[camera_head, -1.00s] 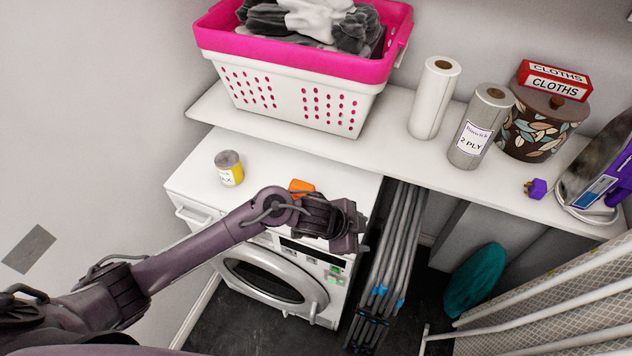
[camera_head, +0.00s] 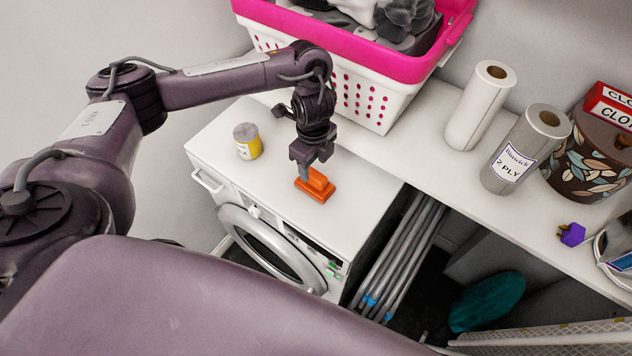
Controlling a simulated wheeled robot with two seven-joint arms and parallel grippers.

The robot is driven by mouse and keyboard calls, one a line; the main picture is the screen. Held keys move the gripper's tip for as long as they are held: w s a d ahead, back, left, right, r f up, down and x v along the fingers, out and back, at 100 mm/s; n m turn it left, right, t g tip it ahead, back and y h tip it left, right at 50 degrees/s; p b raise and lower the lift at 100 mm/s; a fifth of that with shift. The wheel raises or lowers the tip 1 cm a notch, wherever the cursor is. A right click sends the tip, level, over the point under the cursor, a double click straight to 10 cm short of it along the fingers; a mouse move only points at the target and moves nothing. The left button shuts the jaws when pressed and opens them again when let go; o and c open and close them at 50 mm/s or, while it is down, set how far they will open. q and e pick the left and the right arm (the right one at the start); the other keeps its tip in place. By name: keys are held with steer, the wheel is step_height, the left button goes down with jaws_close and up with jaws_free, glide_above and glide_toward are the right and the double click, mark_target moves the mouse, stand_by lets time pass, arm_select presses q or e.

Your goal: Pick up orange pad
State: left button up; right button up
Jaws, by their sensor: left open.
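The orange pad (camera_head: 316,187) lies on the white top of the dryer (camera_head: 345,222), near its front edge. It is a flat orange block with a raised part on top. My left gripper (camera_head: 308,172) points down right above the pad's left end, its fingers open. The fingertips are at or just over the pad; I cannot tell whether they touch it. The fingers partly hide the pad's far left side. My right gripper is not in view.
A yellow-labelled jar (camera_head: 248,141) stands left of the gripper on the dryer top. A pink-rimmed laundry basket (camera_head: 372,105) sits on the shelf behind. Two paper rolls, one white (camera_head: 482,106), one grey (camera_head: 527,150), stand to the right. The dryer top right of the pad is clear.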

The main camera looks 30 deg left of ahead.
mark_target(315, 173)
arm_select(q)
step_height(315, 173, down, 4)
steer(key=shift+w+d+r+b, duration=0.1)
steer(key=shift+b, duration=0.2)
steer(key=shift+f, duration=0.55)
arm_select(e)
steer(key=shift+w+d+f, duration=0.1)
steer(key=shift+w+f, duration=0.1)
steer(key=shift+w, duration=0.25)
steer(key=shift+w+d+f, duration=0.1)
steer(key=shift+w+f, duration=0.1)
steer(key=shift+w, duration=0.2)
arm_select(q)
steer(key=shift+c, duration=0.4)
steer(key=c, duration=1)
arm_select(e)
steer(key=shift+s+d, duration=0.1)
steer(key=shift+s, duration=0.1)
